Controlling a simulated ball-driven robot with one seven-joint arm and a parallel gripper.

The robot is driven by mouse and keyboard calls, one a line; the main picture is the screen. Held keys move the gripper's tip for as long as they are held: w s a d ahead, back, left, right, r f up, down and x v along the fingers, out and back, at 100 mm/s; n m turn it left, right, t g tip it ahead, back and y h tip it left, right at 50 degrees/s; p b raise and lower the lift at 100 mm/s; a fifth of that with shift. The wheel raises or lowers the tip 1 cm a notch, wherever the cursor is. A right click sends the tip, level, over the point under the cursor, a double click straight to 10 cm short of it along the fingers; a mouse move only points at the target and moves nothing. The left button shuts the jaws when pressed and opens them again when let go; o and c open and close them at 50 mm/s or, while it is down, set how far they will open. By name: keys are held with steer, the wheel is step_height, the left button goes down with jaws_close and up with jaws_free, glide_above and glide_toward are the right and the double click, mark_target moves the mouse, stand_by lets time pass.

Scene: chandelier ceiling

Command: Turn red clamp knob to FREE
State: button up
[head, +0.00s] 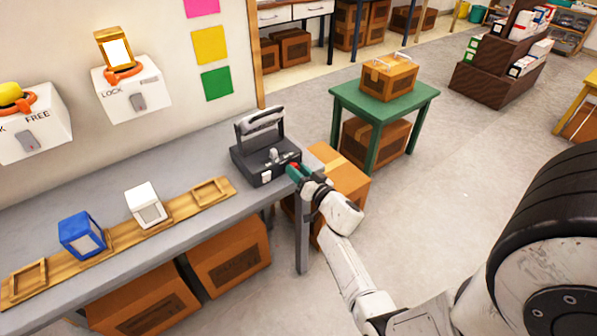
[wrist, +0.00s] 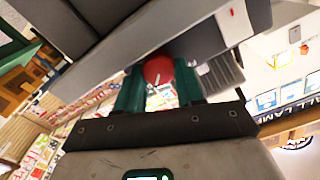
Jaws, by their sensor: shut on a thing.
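The red clamp knob (wrist: 158,70) is a round red knob with a pale mark on its face, on the side of a dark grey device. In the wrist view it sits between the green fingers of my gripper (wrist: 160,88), which is shut on it. In the head view the knob (head: 294,168) is mostly hidden by my gripper (head: 299,173). The dark grey device (head: 262,165), with an upright handle and a small lever, stands at the right end of the grey bench. I cannot read a FREE label by this knob.
The grey bench (head: 190,165) holds a wooden rail (head: 100,251) with a blue block (head: 82,233) and a white block (head: 146,203). Wall boxes with LOCK and FREE lettering (head: 132,90) hang behind. A green table (head: 384,100) and cardboard boxes stand beyond. Open floor lies right.

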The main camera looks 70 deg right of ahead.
steer(key=shift+n, duration=0.4)
steer(key=n, duration=0.3)
steer(key=shift+n, duration=0.4)
steer(key=shift+w+a+n, duration=0.1)
steer(key=shift+a+n, duration=0.05)
steer(key=shift+n, duration=1.95)
steer(key=o, duration=0.8)
steer(key=shift+c, duration=0.2)
steer(key=b+v, duration=0.1)
steer(key=v, duration=0.9)
steer(key=shift+s+a, duration=0.3)
